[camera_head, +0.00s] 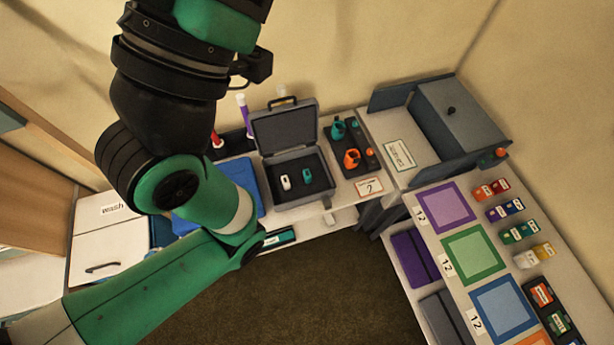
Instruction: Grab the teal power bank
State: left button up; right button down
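A small teal block (307,175), which looks like the teal power bank, stands in the dark open case (285,134) on the back counter. A small white block (286,182) stands to its left in the same case. The case lid is raised at the back. My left arm reaches in from the left and bends upward in front of the counter, to the left of the case. Its gripper is not visible; the arm runs out of the picture at the top. My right gripper is not in view.
A black tray (372,160) with teal and orange items stands right of the case. A blue mat (246,180) lies left of it, partly behind my arm. A grey box (462,118) and a side table with coloured squares (474,254) are at right.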

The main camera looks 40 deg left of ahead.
pick_arm(q)
jog(key=shift+o, duration=0.2)
dwell(0.3)
jog(key=o, duration=0.6)
jog(key=shift+o, duration=0.2)
